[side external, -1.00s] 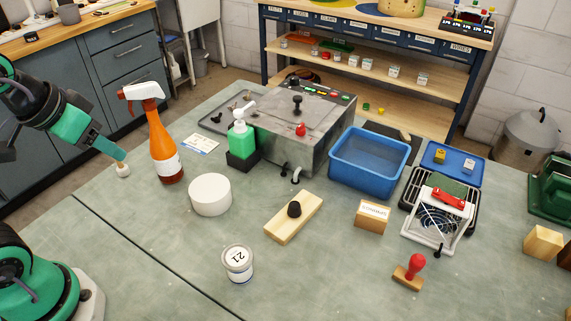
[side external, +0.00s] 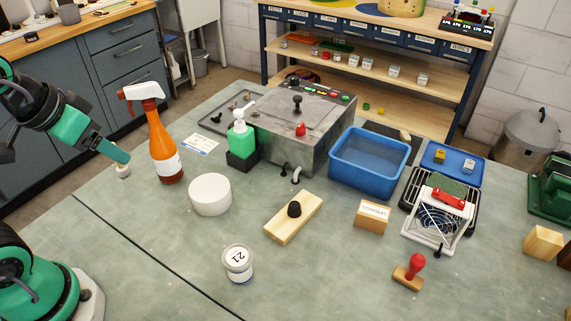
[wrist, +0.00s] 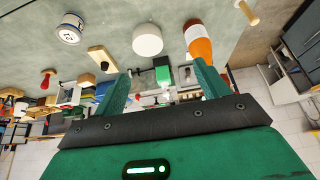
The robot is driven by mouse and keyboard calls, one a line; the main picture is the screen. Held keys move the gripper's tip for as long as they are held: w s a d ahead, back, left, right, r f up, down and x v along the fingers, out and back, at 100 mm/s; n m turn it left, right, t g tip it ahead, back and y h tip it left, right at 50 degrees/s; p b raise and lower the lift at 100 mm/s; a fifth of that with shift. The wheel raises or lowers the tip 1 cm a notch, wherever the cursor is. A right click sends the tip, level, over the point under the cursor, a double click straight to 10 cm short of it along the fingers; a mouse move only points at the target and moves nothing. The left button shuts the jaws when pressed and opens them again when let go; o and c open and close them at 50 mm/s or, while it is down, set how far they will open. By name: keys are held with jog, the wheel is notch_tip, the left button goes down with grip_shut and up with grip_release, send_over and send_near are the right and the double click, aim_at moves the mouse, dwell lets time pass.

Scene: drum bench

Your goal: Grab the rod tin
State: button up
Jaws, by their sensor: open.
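A small round tin (side external: 238,263) with a pale lid marked 21 stands upright at the front middle of the bench in the side view. It also shows at the upper left of the wrist view (wrist: 68,30). It is the likeliest rod tin, though no such name is readable. My gripper (side external: 121,160) is at the left of the side view, above the bench's left edge and well away from the tin. In the wrist view its two green fingers (wrist: 160,88) are spread apart with nothing held between them.
An orange spray bottle (side external: 164,147) stands close to the right of my gripper. A white cylinder (side external: 210,195) and a wooden block with a black knob (side external: 278,228) stand behind the tin. A red-handled stamp (side external: 411,272) is to its right. The bench around the tin is clear.

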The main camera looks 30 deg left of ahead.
jog(key=m+g, duration=0.5)
jog(key=m, duration=2.8)
send_over(239, 257)
jog(key=f, duration=1.5)
jog(key=shift+w+a+f, duration=0.1)
jog(key=shift+a, duration=0.1)
jog(key=shift+d+f+m+g, duration=0.3)
jog(key=shift+f, duration=1.3)
jog(key=shift+a, duration=0.1)
